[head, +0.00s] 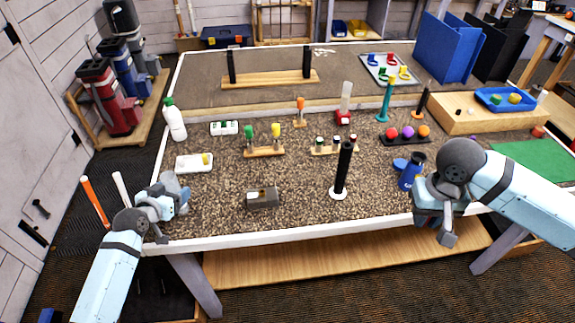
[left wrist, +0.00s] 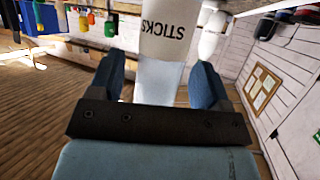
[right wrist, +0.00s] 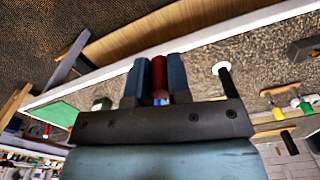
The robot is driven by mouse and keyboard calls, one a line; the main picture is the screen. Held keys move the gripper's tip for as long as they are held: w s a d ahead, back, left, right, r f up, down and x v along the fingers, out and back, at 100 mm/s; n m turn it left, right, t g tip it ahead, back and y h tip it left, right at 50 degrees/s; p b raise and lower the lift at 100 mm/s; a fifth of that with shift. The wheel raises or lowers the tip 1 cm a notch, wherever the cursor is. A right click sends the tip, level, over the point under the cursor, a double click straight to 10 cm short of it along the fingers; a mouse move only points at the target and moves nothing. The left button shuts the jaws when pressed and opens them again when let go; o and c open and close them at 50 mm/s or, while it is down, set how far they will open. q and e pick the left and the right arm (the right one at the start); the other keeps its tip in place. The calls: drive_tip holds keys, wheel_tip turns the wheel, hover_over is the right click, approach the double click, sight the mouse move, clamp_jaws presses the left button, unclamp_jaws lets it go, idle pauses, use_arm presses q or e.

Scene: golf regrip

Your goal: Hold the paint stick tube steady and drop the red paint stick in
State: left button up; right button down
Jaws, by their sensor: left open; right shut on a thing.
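A white tube lettered "STICKS" (left wrist: 165,35) stands between the fingers of my left gripper (left wrist: 158,75) in the left wrist view, with its paler lower part closest to the palm. The left fingers are apart, one on each side of the tube, with gaps visible. In the head view my left gripper (head: 178,195) is at the table's front left corner. My right gripper (right wrist: 159,68) is shut on the red paint stick (right wrist: 159,75), which shows between its fingers in the right wrist view. In the head view my right gripper (head: 447,232) is at the front right edge; the red stick is hidden there.
A blue cup (head: 412,172) stands just left of my right gripper. A black upright post (head: 343,170) and a grey block (head: 262,198) stand between the arms. The front middle is mostly clear.

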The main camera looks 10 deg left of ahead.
use_arm(q)
drive_tip(key=shift+w+d+f, duration=0.1)
drive_tip(key=shift+w+f, duration=0.05)
drive_tip(key=shift+w, duration=0.25)
drive_tip(key=shift+c, duration=0.2)
drive_tip(key=c, duration=1)
drive_tip(key=shift+o, duration=0.2)
drive_tip(key=o, duration=1)
